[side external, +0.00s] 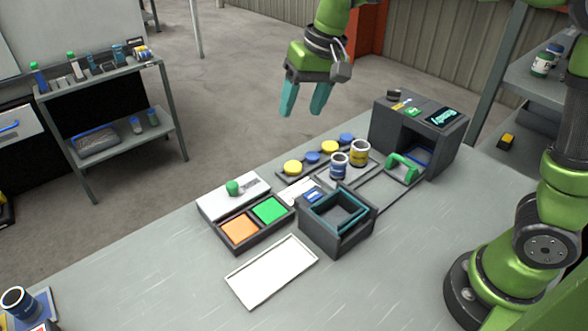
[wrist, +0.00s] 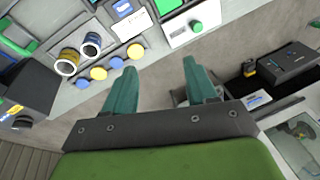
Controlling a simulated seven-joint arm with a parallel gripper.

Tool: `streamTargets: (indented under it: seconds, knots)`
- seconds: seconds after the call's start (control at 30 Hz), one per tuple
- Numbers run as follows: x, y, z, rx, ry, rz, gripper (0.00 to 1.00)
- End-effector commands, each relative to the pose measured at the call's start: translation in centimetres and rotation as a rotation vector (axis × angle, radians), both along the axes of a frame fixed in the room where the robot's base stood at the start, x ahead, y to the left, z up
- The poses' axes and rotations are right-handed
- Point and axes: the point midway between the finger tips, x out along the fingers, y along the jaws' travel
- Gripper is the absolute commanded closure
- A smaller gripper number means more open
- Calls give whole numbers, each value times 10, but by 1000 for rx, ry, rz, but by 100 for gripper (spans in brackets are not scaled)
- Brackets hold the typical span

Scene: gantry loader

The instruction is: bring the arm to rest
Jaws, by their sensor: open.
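My gripper (side external: 304,100) hangs in the air above and behind the far edge of the workbench, pointing down. Its two teal fingers are apart with nothing between them. In the wrist view my gripper (wrist: 163,85) also shows open and empty. My green arm reaches in from the top of the side view. The gripper touches nothing on the bench (side external: 400,265).
A dark machine (side external: 440,118) stands at the bench's right end. Two cans (side external: 338,165), several yellow and blue discs (side external: 292,167), a dark open box (side external: 318,235), a colored-pad tray (side external: 225,243) and a white tray (side external: 245,283) stand below. A shelf (side external: 100,78) is at left.

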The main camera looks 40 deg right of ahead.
Motion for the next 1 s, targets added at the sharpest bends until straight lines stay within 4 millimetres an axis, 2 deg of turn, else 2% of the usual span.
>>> streamTargets:
  seconds: [0.03,0.3,0.4,0.5,0.63,0.77,1.0]
  knots:
    - [-22,-11,5,16,-34,-1,43]
    - [-122,-47,-2,54,-210,-20,43]
    - [-152,-57,-10,58,-267,-44,43]
    - [-173,-63,-15,60,-308,-70,43]
    - [-184,-68,-9,59,-357,-94,43]
    - [-185,-72,-1,58,-387,-107,43]
    - [-184,-72,-1,57,-384,-110,43]
